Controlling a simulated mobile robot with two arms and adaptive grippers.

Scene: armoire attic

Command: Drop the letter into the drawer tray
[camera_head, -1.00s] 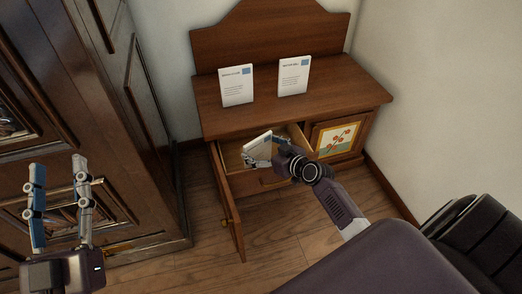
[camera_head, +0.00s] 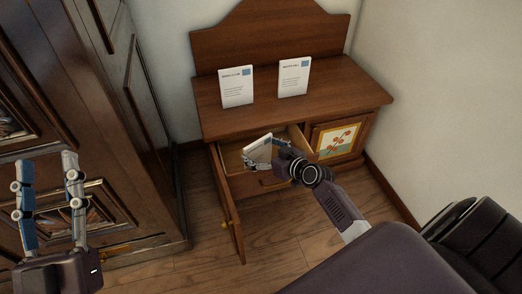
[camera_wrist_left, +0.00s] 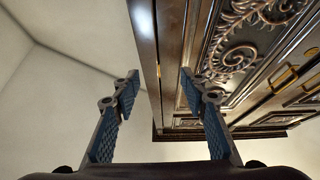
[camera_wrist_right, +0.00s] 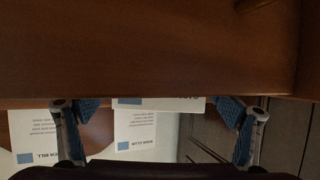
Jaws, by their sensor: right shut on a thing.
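A white letter (camera_head: 258,149) with printed text is held by my right gripper (camera_head: 268,156), tilted, at the open drawer tray (camera_head: 233,161) of the wooden desk. In the right wrist view the letter's edge (camera_wrist_right: 158,103) lies between the two blue-padded fingers. The head view does not clearly show whether it touches the tray floor; my gripper hides its lower part. My left gripper (camera_head: 44,175) is open and empty in front of the dark armoire at left; its spread fingers also show in the left wrist view (camera_wrist_left: 160,85).
Two other white letters, one left (camera_head: 236,87) and one right (camera_head: 294,77), stand upright on the desk top (camera_head: 270,108). The armoire (camera_head: 150,150) stands close at left.

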